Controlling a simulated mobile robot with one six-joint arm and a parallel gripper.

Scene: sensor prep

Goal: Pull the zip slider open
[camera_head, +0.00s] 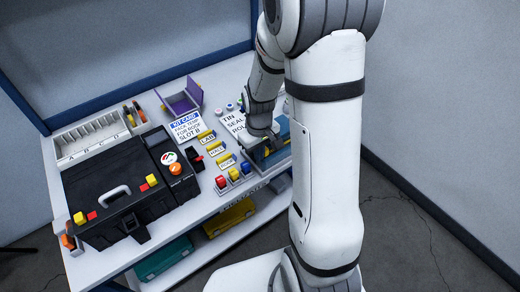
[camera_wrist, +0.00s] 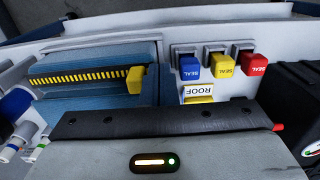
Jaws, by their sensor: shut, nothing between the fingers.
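The blue zip pouch (camera_wrist: 75,64) lies on the bench in the wrist view, with a black-and-yellow toothed zip track (camera_wrist: 85,76) along it. The yellow zip slider (camera_wrist: 134,80) is at the right end of the visible track. My gripper (camera_wrist: 165,121) fills the lower part of this view as a dark bar on a grey body. It is shut and empty, just below the slider in the picture, and its fingertips are not clearly seen. In the head view my gripper (camera_head: 262,141) is over the pouch (camera_head: 277,157) and hides part of it.
Blue, yellow and red SEAL blocks (camera_wrist: 223,66) stand right of the pouch, with a ROOF tag (camera_wrist: 199,91) near them. A black toolbox (camera_head: 125,190), a white sorting tray (camera_head: 90,137) and a purple box (camera_head: 181,100) stand to the left on the bench.

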